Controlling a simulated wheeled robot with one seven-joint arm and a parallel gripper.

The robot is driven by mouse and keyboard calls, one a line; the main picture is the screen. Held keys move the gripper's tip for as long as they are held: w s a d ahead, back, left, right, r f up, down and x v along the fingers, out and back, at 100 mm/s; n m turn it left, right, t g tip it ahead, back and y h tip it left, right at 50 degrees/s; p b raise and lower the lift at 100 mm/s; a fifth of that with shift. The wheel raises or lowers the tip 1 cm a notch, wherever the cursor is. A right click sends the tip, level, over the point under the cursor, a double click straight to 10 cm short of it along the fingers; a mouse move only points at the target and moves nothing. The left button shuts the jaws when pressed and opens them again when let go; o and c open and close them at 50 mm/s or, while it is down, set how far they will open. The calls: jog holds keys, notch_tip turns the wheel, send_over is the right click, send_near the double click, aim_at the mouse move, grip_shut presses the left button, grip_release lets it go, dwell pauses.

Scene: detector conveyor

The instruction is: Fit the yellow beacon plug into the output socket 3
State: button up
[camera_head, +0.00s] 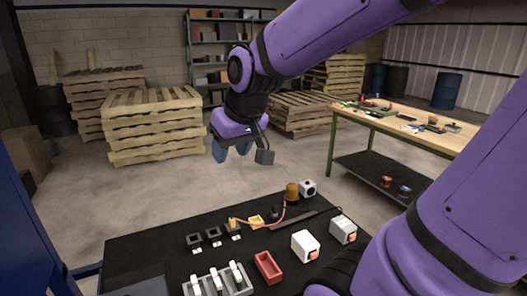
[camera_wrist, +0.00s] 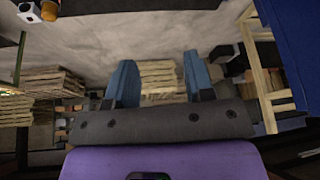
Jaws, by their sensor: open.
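My gripper (camera_head: 232,154) hangs high above the floor behind the black table (camera_head: 150,258), well away from the sockets. Its blue fingers are apart and empty, also in the wrist view (camera_wrist: 160,78). Three dark sockets stand in a row on the table: left (camera_head: 194,240), middle (camera_head: 213,234) and right (camera_head: 234,231). A small yellow plug (camera_head: 233,222) appears upright at the right socket, with a red cable (camera_head: 262,223) leading right toward the orange beacon (camera_head: 292,191). I cannot tell how deep it sits. Socket numbers are not legible.
A yellow block (camera_head: 256,220) lies right of the sockets. A white box with a dark round face (camera_head: 308,188), a red tray (camera_head: 268,266), two white boxes (camera_head: 305,246) (camera_head: 343,230) and a grey switch rack (camera_head: 218,284) share the table. Pallets (camera_head: 155,125) and a workbench (camera_head: 400,122) stand beyond.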

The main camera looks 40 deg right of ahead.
jog(key=s+a+r, duration=0.1)
jog(key=s+r, duration=0.2)
jog(key=s, duration=0.8)
jog(key=shift+r, duration=0.15)
jog(key=shift+a, duration=0.15)
